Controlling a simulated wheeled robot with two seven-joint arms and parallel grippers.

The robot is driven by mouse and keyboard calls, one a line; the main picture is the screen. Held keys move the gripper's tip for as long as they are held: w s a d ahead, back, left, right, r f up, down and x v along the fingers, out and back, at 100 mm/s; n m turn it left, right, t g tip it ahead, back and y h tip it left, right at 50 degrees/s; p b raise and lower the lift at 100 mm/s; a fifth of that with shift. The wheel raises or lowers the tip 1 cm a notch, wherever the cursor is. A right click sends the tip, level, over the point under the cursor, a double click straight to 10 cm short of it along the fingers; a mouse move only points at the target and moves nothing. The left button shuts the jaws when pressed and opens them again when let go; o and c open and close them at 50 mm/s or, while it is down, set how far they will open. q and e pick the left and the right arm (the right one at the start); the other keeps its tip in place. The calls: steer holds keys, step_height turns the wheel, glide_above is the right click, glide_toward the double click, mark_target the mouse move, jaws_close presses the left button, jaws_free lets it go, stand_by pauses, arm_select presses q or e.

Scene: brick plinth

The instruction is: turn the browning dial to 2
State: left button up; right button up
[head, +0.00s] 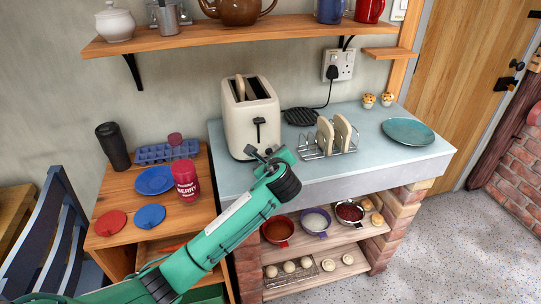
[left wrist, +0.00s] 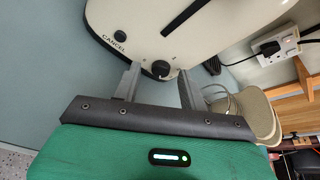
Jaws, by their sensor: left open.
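The cream toaster (head: 240,125) stands on the pale blue-grey worktop, with a slice of bread showing in its top. Its front also fills the top of the left wrist view (left wrist: 205,18). The black browning dial (left wrist: 160,69) is low on that front, below the lever slot. A black button (left wrist: 121,36) marked CANCEL is to its left. My left gripper (head: 262,154) is at the toaster's lower front. In the left wrist view its two fingers (left wrist: 158,84) are apart, one on each side of the dial, with nothing between them. I cannot tell whether they touch it. The dial's setting is not readable.
A toast rack (head: 324,150) with bread stands right of the toaster, and a teal plate (head: 408,131) farther right. A red jar (head: 186,183) and blue dish (head: 154,181) are on the lower wooden table at left. A wooden shelf (head: 235,36) hangs above.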

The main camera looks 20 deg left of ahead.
arm_select(q)
jaws_close()
steer(key=shift+n+p, duration=0.3)
steer(key=shift+p, duration=0.15)
jaws_free()
arm_select(e)
steer(key=shift+s, duration=0.3)
arm_select(q)
steer(key=shift+s, duration=0.1)
arm_select(e)
steer(key=shift+s, duration=0.2)
